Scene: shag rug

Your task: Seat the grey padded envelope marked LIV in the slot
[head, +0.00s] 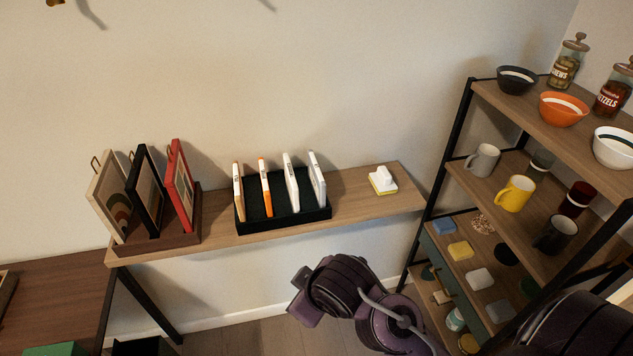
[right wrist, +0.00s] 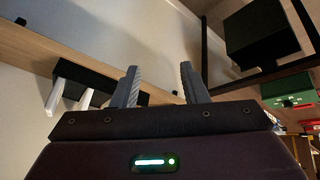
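A black rack (head: 285,221) stands on the wall shelf and holds several thin upright items with spaces between them. Two are white with orange (head: 266,186), and two are whitish-grey, one inner (head: 291,183) and one at the right end (head: 317,178). Their small labels are unreadable, so I cannot tell which, if any, is the LIV envelope. The rack also shows in the right wrist view (right wrist: 98,83), with white items beside my gripper. My right gripper (right wrist: 158,82) is open, with nothing between its fingers. My left gripper is not in view.
A brown holder (head: 160,238) with picture frames stands left of the rack. A white-and-yellow object (head: 383,181) lies to its right. Bare shelf (head: 349,193) lies between them. A black-framed shelving unit (head: 459,120) with mugs, bowls and jars stands at right.

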